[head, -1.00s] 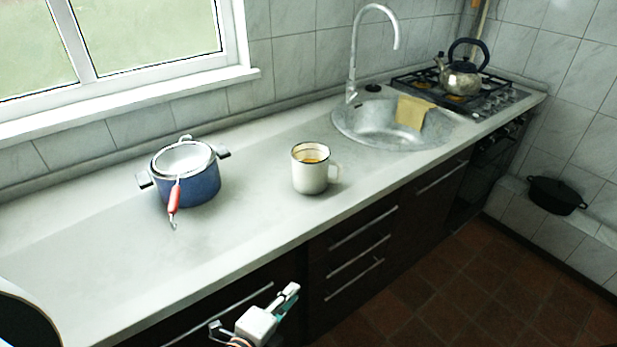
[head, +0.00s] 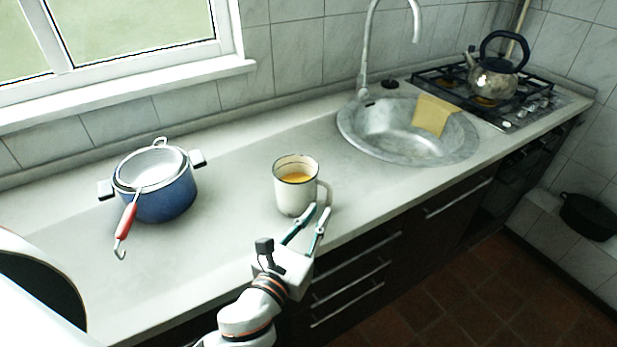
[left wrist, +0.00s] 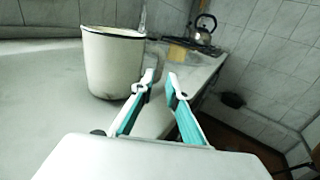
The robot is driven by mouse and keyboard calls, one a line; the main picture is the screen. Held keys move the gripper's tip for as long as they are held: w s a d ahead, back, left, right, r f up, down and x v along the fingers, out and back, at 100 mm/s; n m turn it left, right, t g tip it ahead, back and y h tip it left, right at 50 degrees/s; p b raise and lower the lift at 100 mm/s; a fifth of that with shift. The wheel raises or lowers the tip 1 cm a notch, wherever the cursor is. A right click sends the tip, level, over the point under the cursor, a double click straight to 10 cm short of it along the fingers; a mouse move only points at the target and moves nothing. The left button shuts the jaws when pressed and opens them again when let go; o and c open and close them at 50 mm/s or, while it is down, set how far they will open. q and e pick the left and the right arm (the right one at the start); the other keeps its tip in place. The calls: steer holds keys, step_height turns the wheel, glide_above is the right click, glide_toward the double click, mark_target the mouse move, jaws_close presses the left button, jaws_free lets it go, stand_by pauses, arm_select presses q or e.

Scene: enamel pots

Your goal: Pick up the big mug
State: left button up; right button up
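The big mug (head: 292,196) is white enamel with a dark rim and a yellowish-orange content. It stands upright on the counter, its handle (head: 324,192) toward the right. My left gripper (head: 317,208) is open at the mug's near right side, close to the handle. In the left wrist view the mug (left wrist: 113,65) stands left of the open fingers (left wrist: 162,80), and part of its handle shows by the left fingertip. Whether a finger touches the handle I cannot tell. My right gripper is not in view.
A blue pot (head: 160,199) with a red-handled strainer (head: 128,218) stands on the counter at left. A round sink (head: 390,140) with a yellow cloth (head: 433,115) and a kettle (head: 496,80) on the stove lie to the right. The counter (head: 225,225) between pot and mug is clear.

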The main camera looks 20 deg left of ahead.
mark_target(329, 194)
arm_select(q)
steer(key=shift+w+d+r, duration=0.1)
steer(key=shift+w+r, duration=0.05)
steer(key=shift+w, duration=0.6)
steer(key=shift+w+r, duration=0.1)
steer(key=shift+w, duration=0.6)
steer(key=w, duration=0.3)
steer(key=shift+w+d+r+p, duration=0.1)
steer(key=shift+w+d+p, duration=0.05)
steer(key=shift+w+p, duration=0.15)
steer(key=shift+w, duration=0.5)
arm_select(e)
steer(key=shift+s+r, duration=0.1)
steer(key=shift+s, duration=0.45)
arm_select(q)
jaws_close()
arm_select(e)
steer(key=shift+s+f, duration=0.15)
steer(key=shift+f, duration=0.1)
arm_select(q)
steer(key=shift+r, duration=0.2)
